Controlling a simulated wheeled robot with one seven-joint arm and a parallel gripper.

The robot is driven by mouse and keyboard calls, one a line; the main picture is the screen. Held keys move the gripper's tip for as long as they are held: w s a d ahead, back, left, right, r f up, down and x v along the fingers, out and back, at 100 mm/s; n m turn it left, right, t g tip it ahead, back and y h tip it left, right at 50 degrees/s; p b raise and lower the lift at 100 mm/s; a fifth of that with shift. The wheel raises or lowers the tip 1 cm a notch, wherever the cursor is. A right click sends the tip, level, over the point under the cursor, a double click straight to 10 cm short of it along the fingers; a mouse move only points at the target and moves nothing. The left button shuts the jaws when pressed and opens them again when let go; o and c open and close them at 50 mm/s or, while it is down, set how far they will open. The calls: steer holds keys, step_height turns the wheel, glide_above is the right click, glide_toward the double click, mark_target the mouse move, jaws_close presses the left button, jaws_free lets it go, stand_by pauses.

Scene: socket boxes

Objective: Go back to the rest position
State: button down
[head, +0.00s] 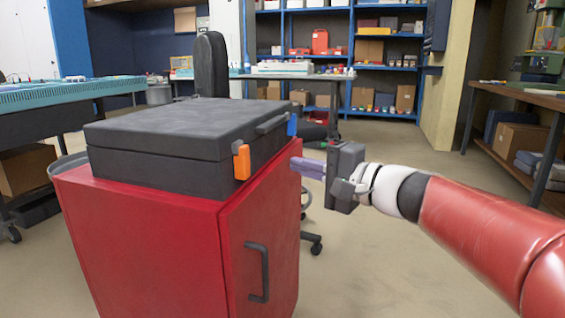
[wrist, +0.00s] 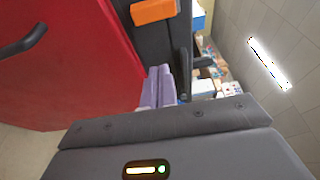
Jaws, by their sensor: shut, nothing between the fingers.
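My gripper (head: 309,168) is at the right side of the red cabinet, with its purple fingers pointing left toward the black case. In the wrist view the two purple fingers (wrist: 157,87) lie together, shut, with nothing between them. The black socket case (head: 175,135) sits on the cabinet with its lid down. It has an orange latch (head: 241,161) and a blue latch (head: 292,124) on its near right side, with a dark handle (head: 271,124) between them. The orange latch also shows at the top of the wrist view (wrist: 153,11). I cannot tell whether the fingertips touch the case or cabinet.
The red cabinet (head: 150,235) has a black door handle (head: 257,272). A dark chair (head: 211,65) stands behind it. A workbench (head: 520,96) is at the right and a teal-edged table (head: 70,95) at the left. The floor (head: 400,270) below my arm is clear.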

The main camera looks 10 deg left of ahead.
steer(key=shift+s+d, duration=0.25)
steer(key=shift+d, duration=0.4)
steer(key=s+d+f+n+h+p, duration=0.1)
steer(key=s+d+f+h+p, duration=0.3)
steer(key=s+d, duration=0.3)
steer(key=s+d+f+n+g+h+p, duration=0.1)
steer(key=s+d+f+n+h+p, duration=0.1)
steer(key=s+d+f+h+p, duration=0.2)
steer(key=s+d+f+n+h+p, duration=0.1)
steer(key=s+d+f+h+p, duration=0.3)
steer(key=s+d+h, duration=0.4)
steer(key=s+d, duration=0.2)
steer(key=d, duration=0.2)
steer(key=shift+s+d+n+g, duration=0.2)
steer(key=shift+d+n+g, duration=0.1)
steer(key=shift+n+g, duration=0.1)
steer(key=shift+r, duration=0.1)
